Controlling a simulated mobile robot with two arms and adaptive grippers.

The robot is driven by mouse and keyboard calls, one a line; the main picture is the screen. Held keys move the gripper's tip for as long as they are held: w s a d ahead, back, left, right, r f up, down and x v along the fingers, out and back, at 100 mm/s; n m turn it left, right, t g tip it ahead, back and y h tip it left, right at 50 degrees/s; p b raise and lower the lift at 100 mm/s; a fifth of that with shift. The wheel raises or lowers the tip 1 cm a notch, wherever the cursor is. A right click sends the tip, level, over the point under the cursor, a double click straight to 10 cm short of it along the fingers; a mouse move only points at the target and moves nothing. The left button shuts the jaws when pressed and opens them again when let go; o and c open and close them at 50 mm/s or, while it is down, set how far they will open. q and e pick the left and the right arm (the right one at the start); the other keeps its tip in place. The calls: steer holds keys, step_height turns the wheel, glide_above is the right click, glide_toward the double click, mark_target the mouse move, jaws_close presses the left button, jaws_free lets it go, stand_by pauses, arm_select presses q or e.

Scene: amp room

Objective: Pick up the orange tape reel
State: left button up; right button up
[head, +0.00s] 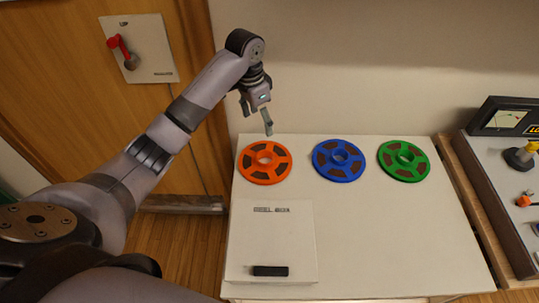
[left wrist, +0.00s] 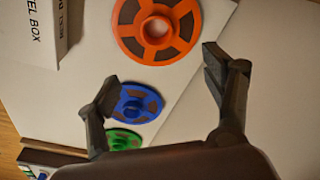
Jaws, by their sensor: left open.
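The orange tape reel (head: 264,162) lies flat at the back left of the white table, with brown tape showing through its openings. It also shows at the top of the left wrist view (left wrist: 156,29), beyond my fingers. My left gripper (head: 257,118) is above and behind the reel, apart from it. In the left wrist view my left gripper (left wrist: 160,80) has its two fingers spread wide with nothing between them touching. My right gripper is not in either view.
A blue reel (head: 339,160) and a green reel (head: 403,160) lie to the right of the orange one. A white reel box (head: 275,235) with a black handle is at the front left. A control console (head: 500,205) stands at right. The table's front right is clear.

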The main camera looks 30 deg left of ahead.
arm_select(q)
step_height(320, 180, down, 6)
glide_toward(265, 154)
steer(key=shift+s+d+f, duration=0.75)
steer(key=shift+s, duration=0.05)
steer(key=shift+f, duration=0.2)
step_height(265, 154, down, 4)
steer(key=shift+d+f+p, duration=0.2)
steer(key=shift+p, duration=0.3)
steer(key=shift+w+f, duration=0.1)
steer(key=shift+f, duration=0.2)
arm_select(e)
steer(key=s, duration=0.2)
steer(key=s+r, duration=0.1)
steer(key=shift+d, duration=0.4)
arm_select(q)
steer(key=shift+c, duration=0.3)
steer(key=shift+r, duration=0.1)
steer(key=c, duration=1.5)
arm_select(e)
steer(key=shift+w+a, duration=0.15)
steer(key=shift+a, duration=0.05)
